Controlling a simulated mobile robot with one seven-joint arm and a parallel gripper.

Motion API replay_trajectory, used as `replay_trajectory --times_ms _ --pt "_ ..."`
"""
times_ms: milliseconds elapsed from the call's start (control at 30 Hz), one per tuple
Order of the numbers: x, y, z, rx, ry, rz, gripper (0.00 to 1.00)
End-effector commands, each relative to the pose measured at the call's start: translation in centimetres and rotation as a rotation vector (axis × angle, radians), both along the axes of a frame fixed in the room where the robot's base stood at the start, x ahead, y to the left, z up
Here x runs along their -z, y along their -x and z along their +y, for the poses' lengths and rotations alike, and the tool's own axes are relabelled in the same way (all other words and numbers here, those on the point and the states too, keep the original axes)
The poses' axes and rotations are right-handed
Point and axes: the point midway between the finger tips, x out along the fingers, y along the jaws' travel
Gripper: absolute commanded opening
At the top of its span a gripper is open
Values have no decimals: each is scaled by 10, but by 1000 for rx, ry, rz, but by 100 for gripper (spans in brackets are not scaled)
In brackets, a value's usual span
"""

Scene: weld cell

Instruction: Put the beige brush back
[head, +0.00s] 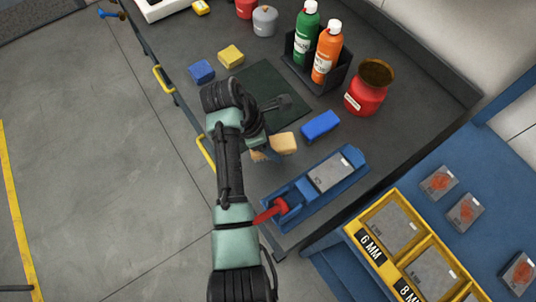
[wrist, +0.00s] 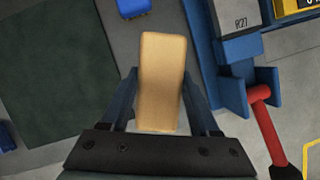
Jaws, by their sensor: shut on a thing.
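The beige brush (wrist: 162,85) shows as a pale, block-shaped piece between the two fingers of my gripper (wrist: 161,78) in the wrist view. My gripper is shut on it. In the head view the beige brush (head: 284,143) shows beside my gripper (head: 266,150), over the dark bench near its front edge. My arm hides part of the gripper and brush there. I cannot tell how high it is held. The dark green mat (head: 265,82) lies just behind the arm, and shows in the wrist view (wrist: 45,75) at left.
A blue block (head: 321,125) lies right of the brush. A blue fixture (head: 346,181) with a grey plate and red handle (head: 270,212) is close in front. Bottles in a dark holder (head: 318,80), a red jar (head: 366,92) and a yellow block (head: 231,56) stand further back.

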Motion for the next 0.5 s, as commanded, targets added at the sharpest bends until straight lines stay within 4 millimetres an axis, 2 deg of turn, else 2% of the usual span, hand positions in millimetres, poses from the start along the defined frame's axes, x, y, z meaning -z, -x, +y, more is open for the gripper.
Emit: replay_trajectory --times_ms 400,500 --pt "51 0 0 0 0 1 10" --pt "56 0 0 1 -1 -3 10"
